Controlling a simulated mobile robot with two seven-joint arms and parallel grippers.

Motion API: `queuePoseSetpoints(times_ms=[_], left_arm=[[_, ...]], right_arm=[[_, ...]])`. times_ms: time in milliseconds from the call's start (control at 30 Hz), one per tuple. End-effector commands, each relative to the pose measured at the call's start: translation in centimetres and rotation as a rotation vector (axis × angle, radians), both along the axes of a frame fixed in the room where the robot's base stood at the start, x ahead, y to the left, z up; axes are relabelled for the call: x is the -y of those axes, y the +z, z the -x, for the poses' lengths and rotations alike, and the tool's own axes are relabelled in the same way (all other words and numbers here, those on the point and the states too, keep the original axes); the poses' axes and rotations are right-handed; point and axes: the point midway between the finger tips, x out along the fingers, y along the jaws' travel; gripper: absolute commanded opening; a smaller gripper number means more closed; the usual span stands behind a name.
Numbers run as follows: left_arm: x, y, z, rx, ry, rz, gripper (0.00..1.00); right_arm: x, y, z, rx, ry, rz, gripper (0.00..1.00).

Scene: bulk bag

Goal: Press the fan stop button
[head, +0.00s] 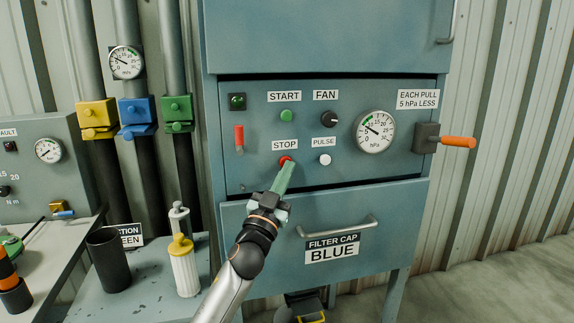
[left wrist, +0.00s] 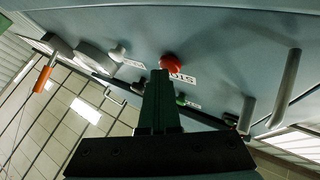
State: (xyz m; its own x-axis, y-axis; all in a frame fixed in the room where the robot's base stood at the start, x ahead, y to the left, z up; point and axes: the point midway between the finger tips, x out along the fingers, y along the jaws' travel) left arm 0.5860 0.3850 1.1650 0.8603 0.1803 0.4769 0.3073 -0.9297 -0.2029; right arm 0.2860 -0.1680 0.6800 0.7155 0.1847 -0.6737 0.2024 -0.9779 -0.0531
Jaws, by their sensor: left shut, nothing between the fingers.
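The red stop button (head: 285,159) sits under the STOP label (head: 284,144) on the blue-grey control panel. My left gripper (head: 288,165) is shut and empty, its green fingertips at the lower edge of the button in the head view. In the left wrist view the red button (left wrist: 170,62) shows just beyond the tips of the shut fingers (left wrist: 160,72). I cannot tell whether the tips touch it. The right gripper is in neither view.
Near the stop button are the green start button (head: 287,115), the black fan knob (head: 329,118) and the white pulse button (head: 325,159). An orange-handled lever (head: 458,142) juts out at right. A drawer handle (head: 338,229) lies below. A table with a yellow-and-white canister (head: 185,268) stands at left.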

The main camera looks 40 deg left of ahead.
Motion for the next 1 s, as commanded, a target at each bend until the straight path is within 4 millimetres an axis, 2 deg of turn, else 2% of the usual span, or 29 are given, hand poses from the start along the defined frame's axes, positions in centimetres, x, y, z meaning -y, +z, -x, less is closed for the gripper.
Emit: queuePoseSetpoints(times_ms=[1000], left_arm=[[2.0, -0.1, 1.7, -0.001, -0.001, 0.001, 0.00]], right_arm=[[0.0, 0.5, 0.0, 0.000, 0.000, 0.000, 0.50]])
